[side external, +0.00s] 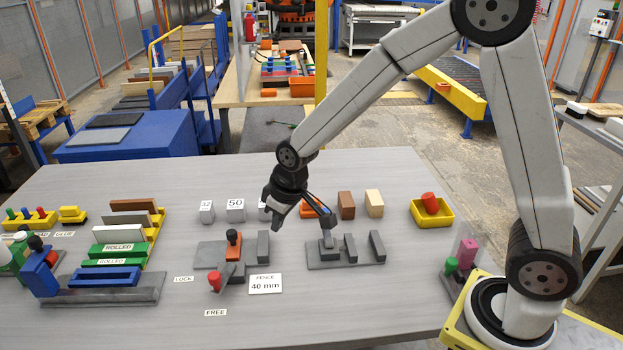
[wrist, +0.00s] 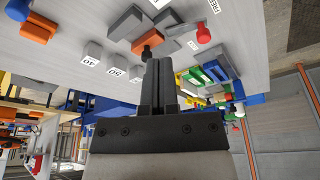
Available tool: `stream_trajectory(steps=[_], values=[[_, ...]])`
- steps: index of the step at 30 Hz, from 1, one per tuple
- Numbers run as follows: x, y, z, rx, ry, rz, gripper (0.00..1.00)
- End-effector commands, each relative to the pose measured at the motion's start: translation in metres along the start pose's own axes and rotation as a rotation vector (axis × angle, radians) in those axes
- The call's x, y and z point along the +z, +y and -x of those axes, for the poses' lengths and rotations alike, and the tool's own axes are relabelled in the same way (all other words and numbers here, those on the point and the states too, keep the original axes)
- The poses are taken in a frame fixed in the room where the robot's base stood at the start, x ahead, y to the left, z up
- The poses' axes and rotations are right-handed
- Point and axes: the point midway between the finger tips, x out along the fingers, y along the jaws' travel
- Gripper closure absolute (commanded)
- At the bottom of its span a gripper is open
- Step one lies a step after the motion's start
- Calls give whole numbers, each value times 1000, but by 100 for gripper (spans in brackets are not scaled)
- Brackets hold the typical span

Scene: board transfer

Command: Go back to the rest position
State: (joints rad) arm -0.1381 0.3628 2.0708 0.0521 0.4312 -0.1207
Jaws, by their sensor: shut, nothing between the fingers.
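My gripper (side external: 273,216) is above the grey table (side external: 120,190), near its middle. It partly hides one grey weight block behind it. In the wrist view its two dark fingers (wrist: 160,70) are together with nothing between them. Behind the fingers, in that view, a black knob (wrist: 147,53) shows close to their tips; I cannot tell the gap. In the side view a grey fixture with a red-knobbed lever (side external: 215,281) stands below and to the left of my gripper.
A fence sign (side external: 266,284) lies in front of the fixture. Weight blocks (side external: 235,210), brown and cream blocks (side external: 374,204) and a yellow tray (side external: 446,217) with a red cylinder (side external: 430,203) stand on the table. A rack of coloured boards (side external: 120,250) is at left.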

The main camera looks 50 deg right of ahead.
Motion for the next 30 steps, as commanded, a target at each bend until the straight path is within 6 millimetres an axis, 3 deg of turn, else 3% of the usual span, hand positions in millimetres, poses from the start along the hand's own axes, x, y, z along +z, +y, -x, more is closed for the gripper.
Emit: stream_trajectory(steps=[9, 15, 21, 30], values=[[94, 26, 32, 37, -28, -135, 100], [137, 30, 41, 51, -42, -189, 100], [151, 31, 43, 55, -46, -209, 100], [151, 31, 43, 55, -47, -208, 100]])
